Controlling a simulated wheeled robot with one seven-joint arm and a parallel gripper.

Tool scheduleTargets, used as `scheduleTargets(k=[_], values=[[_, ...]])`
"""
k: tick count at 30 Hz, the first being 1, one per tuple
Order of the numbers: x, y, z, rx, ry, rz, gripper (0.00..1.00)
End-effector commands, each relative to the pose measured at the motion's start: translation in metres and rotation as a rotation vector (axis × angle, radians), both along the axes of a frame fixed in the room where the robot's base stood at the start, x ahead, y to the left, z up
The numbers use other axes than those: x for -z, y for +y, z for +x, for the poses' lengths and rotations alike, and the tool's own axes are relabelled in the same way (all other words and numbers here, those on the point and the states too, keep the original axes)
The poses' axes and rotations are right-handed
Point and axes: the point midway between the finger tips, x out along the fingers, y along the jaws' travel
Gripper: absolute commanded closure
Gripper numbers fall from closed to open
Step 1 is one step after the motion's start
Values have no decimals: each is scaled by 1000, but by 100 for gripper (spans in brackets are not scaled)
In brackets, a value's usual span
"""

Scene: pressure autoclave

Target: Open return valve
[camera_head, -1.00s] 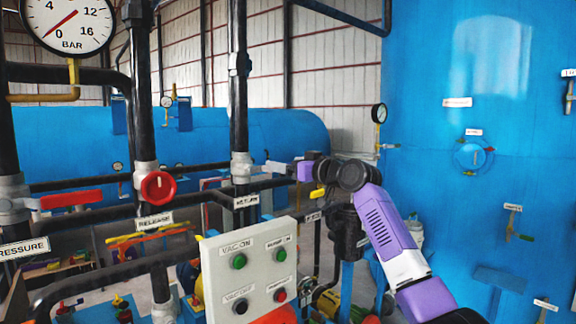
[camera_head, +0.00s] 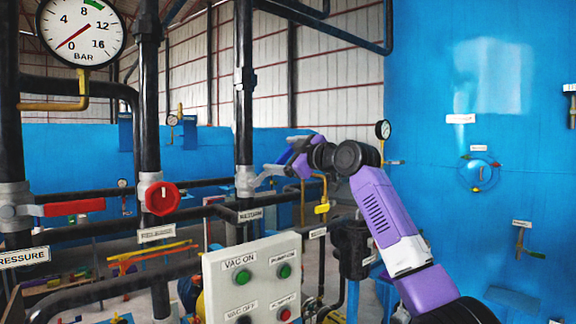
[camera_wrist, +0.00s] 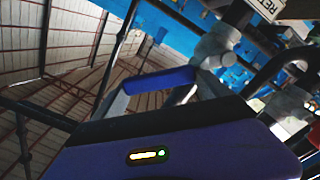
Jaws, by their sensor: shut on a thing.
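The return valve (camera_head: 245,180) is a grey body on a black vertical pipe, above a label reading RETURN (camera_head: 250,214). Its grey lever runs to the right and ends in a blue grip (camera_head: 284,157). My gripper (camera_head: 291,160) is at this grip, right of the valve. In the wrist view, the blue grip (camera_wrist: 160,79) lies across the jaws, with the grey valve body (camera_wrist: 216,46) beyond it. My gripper is shut on the blue grip; the exact finger contact is hard to see.
A control box (camera_head: 253,275) with green and red buttons stands below the valve. A red-handled valve (camera_head: 161,198) and a pressure gauge (camera_head: 80,32) are at left. A large blue tank (camera_head: 480,200) fills the right. Black pipes cross close around the valve.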

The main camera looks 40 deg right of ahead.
Motion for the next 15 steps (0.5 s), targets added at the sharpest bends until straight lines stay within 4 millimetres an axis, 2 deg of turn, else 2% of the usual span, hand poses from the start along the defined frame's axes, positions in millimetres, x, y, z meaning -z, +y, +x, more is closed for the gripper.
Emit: scheduleTargets(k=[6,15], values=[[-14,18,-1,1,-8,-212,86],[-24,44,-2,0,-17,-490,86]])
